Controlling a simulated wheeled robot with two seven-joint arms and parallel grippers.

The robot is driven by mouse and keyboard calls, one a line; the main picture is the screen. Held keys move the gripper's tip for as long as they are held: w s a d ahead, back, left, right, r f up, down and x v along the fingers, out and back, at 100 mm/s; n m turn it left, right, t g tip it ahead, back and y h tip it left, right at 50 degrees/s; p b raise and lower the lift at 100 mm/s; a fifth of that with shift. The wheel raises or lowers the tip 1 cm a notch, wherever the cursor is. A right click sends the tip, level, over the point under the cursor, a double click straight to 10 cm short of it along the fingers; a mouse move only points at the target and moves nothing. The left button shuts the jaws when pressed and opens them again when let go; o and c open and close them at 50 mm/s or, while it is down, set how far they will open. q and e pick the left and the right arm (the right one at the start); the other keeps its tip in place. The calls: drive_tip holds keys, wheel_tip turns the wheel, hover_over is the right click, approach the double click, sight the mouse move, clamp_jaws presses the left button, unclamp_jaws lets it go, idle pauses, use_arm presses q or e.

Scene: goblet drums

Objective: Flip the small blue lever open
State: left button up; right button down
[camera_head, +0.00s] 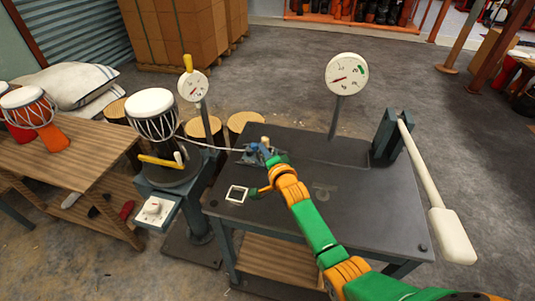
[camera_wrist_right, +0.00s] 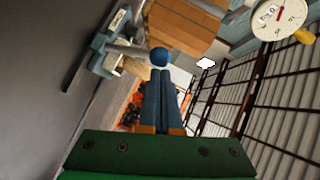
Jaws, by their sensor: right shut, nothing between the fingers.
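The small blue lever's round knob (camera_wrist_right: 160,56) shows in the right wrist view, right at the tips of my right gripper (camera_wrist_right: 161,74). Whether the fingertips touch it or stop just short, I cannot tell. The two blue-grey fingers are together with nothing between them. In the head view my right gripper (camera_head: 267,153) is low over the small blue-grey fixture (camera_head: 247,157) at the back left of the dark worktable (camera_head: 350,205). Blue parts show there, but the lever's own position is too small to read. My left gripper is out of view.
A goblet drum (camera_head: 152,103) stands on a stand left of the table, with a cord running to the fixture. A gauge (camera_head: 346,74) rises behind the table. A long pale-handled lever (camera_head: 425,175) is at the right. The table's middle right is clear.

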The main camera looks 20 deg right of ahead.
drive_tip(key=shift+w+a+r+n+g+h+p, duration=0.15)
drive_tip(key=shift+w+a+n+g+h+p, duration=0.25)
drive_tip(key=shift+n+g, duration=0.3)
drive_tip(key=shift+d, duration=0.1)
